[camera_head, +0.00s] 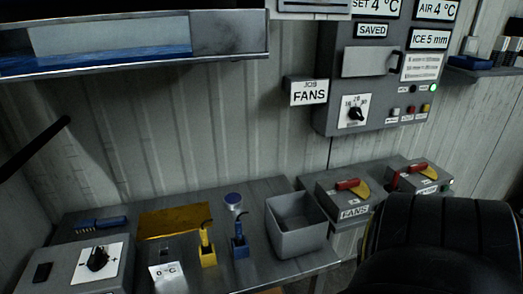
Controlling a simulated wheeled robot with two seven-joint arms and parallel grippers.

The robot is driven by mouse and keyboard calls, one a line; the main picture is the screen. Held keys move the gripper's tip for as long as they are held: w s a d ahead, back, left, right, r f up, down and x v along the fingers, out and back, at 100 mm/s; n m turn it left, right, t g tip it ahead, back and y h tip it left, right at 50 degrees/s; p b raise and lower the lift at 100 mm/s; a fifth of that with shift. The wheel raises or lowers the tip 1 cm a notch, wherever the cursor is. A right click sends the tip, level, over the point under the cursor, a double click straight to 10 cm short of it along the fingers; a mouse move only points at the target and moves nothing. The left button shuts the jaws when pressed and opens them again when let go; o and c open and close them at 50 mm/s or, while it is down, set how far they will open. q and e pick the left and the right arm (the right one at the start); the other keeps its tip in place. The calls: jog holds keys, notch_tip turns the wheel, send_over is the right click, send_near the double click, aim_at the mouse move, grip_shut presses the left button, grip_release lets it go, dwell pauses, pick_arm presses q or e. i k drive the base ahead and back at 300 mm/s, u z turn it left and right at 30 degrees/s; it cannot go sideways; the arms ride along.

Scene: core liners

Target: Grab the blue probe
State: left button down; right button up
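The blue probe (239,246) stands upright on the grey metal bench (185,215), slightly left of the picture's middle. It has a blue block-like lower part and a dark, bent upper part. A similar yellow probe (207,250) stands just to its left, with a small gap between them. Neither my left nor my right gripper shows in this view. Nothing visible touches the blue probe.
A grey open bin (296,226) stands right of the blue probe. A round blue-topped item (233,200) is behind it. A yellow tray (172,220) and dial box (95,260) lie left. A large dark shape (445,240) blocks the lower right.

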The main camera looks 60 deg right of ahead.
aim_at(239, 237)
jog(key=z, duration=0.7)
jog(key=i, duration=0.35)
jog(key=z, duration=1)
jog(key=k, duration=0.4)
jog(key=u, duration=0.35)
